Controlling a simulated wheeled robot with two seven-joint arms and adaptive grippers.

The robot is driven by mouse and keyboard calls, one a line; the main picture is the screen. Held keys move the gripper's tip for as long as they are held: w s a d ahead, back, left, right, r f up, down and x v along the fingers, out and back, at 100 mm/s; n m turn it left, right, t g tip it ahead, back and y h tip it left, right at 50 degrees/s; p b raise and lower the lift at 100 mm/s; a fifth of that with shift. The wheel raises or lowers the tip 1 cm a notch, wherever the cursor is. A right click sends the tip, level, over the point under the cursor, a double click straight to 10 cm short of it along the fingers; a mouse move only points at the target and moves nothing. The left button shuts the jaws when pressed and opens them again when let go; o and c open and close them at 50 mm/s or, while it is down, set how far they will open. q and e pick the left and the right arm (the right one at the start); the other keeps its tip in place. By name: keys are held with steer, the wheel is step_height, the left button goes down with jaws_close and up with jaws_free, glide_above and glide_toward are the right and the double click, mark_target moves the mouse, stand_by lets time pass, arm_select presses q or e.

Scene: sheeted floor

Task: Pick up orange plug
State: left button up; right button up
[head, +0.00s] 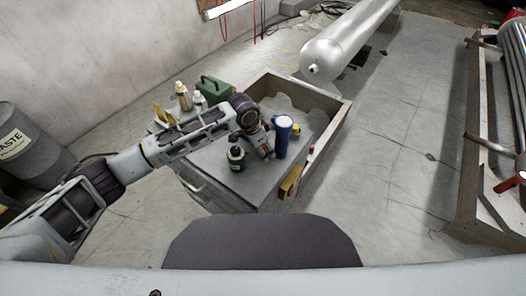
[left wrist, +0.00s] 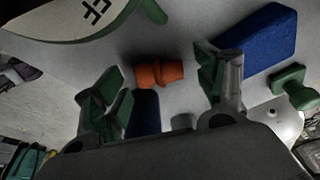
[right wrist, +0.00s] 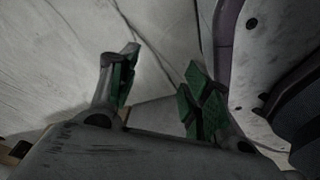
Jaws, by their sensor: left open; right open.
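The orange plug (left wrist: 160,75) lies on the grey tabletop in the left wrist view, between the spread fingers of my left gripper (left wrist: 161,66). Clear gaps show on both sides, and neither finger visibly touches it. In the head view my left gripper (head: 265,149) is low over the table, between a dark bottle (head: 236,159) and a blue cylinder (head: 283,138); the plug cannot be made out clearly there. My right gripper (right wrist: 161,66) is open and empty in the right wrist view, and is not seen in the head view.
A green plug (left wrist: 295,90) and a blue block (left wrist: 262,40) lie right of the left gripper. A green box (head: 213,91) and yellow-topped bottles (head: 183,98) stand at the table's back left. A wooden-walled tray (head: 337,127) adjoins the table.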

steer(key=shift+s, duration=0.1)
arm_select(q)
steer(key=shift+c, duration=0.9)
steer(key=c, duration=0.7)
steer(key=shift+r, duration=0.15)
steer(key=shift+c, duration=0.3)
steer(key=shift+r, duration=0.5)
step_height(320, 180, up, 11)
steer(key=p, duration=0.1)
steer(key=shift+p, duration=0.35)
steer(key=a, duration=1.2)
steer(key=w+a, duration=0.1)
steer(key=a, duration=0.5)
steer(key=shift+f, duration=0.1)
steer(key=shift+c, duration=0.2)
arm_select(e)
steer(key=s, duration=0.1)
steer(key=s+d, duration=0.1)
steer(key=s+d+f, duration=0.1)
steer(key=s, duration=0.1)
steer(key=shift+d, duration=0.25)
